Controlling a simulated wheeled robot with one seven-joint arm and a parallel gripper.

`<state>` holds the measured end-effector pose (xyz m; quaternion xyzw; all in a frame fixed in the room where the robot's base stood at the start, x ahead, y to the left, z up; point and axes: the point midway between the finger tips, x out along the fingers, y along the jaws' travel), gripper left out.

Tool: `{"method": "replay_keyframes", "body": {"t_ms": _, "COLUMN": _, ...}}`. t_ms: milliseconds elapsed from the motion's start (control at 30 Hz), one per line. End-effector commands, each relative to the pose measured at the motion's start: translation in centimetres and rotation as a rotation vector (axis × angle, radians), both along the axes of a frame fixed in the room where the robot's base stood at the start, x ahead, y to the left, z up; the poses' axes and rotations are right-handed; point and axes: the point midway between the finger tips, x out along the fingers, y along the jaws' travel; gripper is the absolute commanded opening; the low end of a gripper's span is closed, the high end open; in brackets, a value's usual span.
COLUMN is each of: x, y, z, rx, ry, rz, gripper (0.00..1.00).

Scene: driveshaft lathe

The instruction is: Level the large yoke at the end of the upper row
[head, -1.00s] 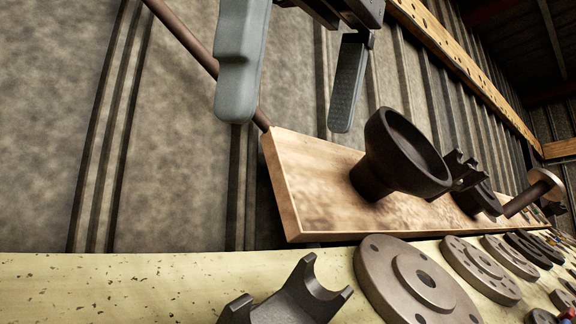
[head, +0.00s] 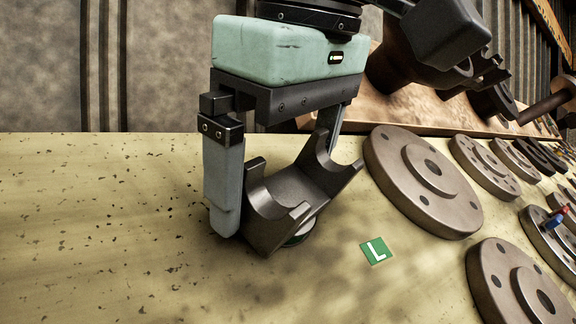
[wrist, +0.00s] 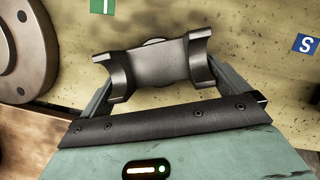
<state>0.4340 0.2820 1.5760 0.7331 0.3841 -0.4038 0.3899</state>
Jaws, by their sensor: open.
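The large yoke (head: 290,198) is a dark grey metal piece with forked ends. It sits tilted on the yellow board, at the left end of the upper row, with a round base partly showing under it. My gripper (head: 275,190) is open and comes down over the yoke, one finger at its left and the other behind its right side. In the wrist view the yoke (wrist: 157,68) lies between the two fingers (wrist: 160,92). I cannot tell whether either finger touches it.
Round flanges (head: 424,181) stand close to the right of the yoke. A green L tag (head: 376,251) is on the yellow board (head: 90,230) below right. A blue S tag (wrist: 305,44) shows in the wrist view. A wooden shelf (head: 400,110) with dark parts is behind. The board's left is bare.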

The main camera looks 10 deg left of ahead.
Motion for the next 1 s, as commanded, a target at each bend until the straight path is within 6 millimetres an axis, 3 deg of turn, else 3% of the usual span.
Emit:
{"method": "replay_keyframes", "body": {"t_ms": 433, "x": 0.35, "y": 0.22, "z": -0.87, "rx": 0.000, "ry": 0.000, "rz": 0.000, "gripper": 0.97}}
{"method": "replay_keyframes", "body": {"t_ms": 667, "x": 0.34, "y": 0.22, "z": -0.85, "rx": 0.000, "ry": 0.000, "rz": 0.000, "gripper": 0.34}}
{"method": "replay_keyframes", "body": {"t_ms": 700, "x": 0.34, "y": 0.22, "z": -0.85, "rx": 0.000, "ry": 0.000, "rz": 0.000, "gripper": 0.81}}
{"method": "replay_keyframes", "body": {"t_ms": 900, "x": 0.33, "y": 0.21, "z": -0.83, "rx": 0.000, "ry": 0.000, "rz": 0.000, "gripper": 0.26}}
{"method": "replay_keyframes", "body": {"t_ms": 1000, "x": 0.34, "y": 0.21, "z": -0.58, "rx": 0.004, "ry": -0.003, "rz": 0.001, "gripper": 0.24}}
